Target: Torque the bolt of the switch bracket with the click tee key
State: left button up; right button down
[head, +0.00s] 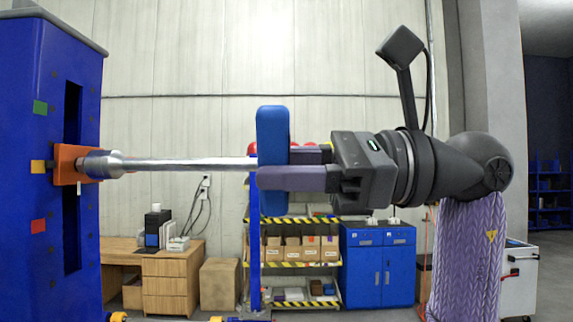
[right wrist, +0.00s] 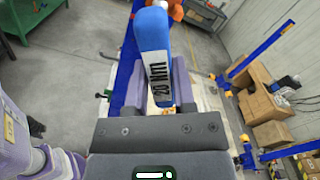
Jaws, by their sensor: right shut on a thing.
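The click tee key has a blue cross handle (head: 272,130) and a long silver shaft (head: 190,164) with a wider socket end. My right gripper (head: 280,168) is shut on the handle, which stands upright, and holds the shaft about level. The socket end meets the orange switch bracket (head: 66,166) on the side of the blue column (head: 52,120). The bolt is hidden, so I cannot tell how far the socket sits over it. In the right wrist view the blue handle (right wrist: 150,40) with an Nm label is between the fingers. My left gripper is not in view.
Coloured tabs, one green (head: 40,107), one red (head: 38,226), mark the column. Behind stand a wooden desk (head: 165,280), a shelf of boxes (head: 300,255) and a blue cabinet (head: 378,270). The space around the shaft looks clear.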

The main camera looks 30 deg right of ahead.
jog(key=shift+w+a, duration=0.35)
jog(key=shift+a, duration=0.25)
jog(key=m+p, duration=0.1)
jog(key=m, duration=0.5)
jog(key=shift+n, duration=0.7)
jog(key=shift+n, duration=0.5)
jog(key=shift+d, duration=0.1)
